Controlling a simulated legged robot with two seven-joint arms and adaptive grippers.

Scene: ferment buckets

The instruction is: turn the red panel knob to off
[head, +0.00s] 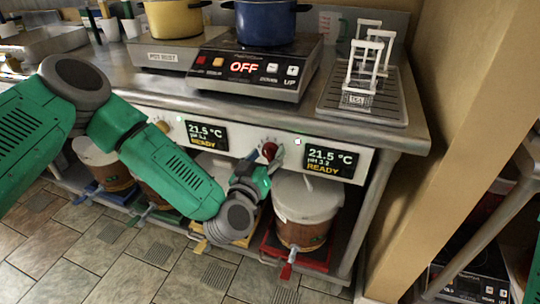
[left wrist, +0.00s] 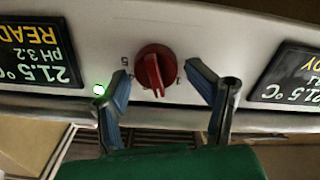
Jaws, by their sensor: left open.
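The red panel knob (head: 269,150) sits on the pale front panel (head: 298,142), between two displays that read 21.5 °C and READY. In the left wrist view, which shows the panel upside down, the red knob (left wrist: 153,70) has its ridge pointing toward the bottom of the picture. A 5 and another mark show beside it. My left gripper (head: 266,161) is in front of the knob. In the left wrist view my left gripper (left wrist: 158,76) is open, one blue-padded finger on each side of the knob, with visible gaps. My right gripper is not in view.
A yellow knob (head: 163,126) is further left on the panel. A cooktop reading OFF (head: 258,68) and a drying rack (head: 362,98) are on the counter.

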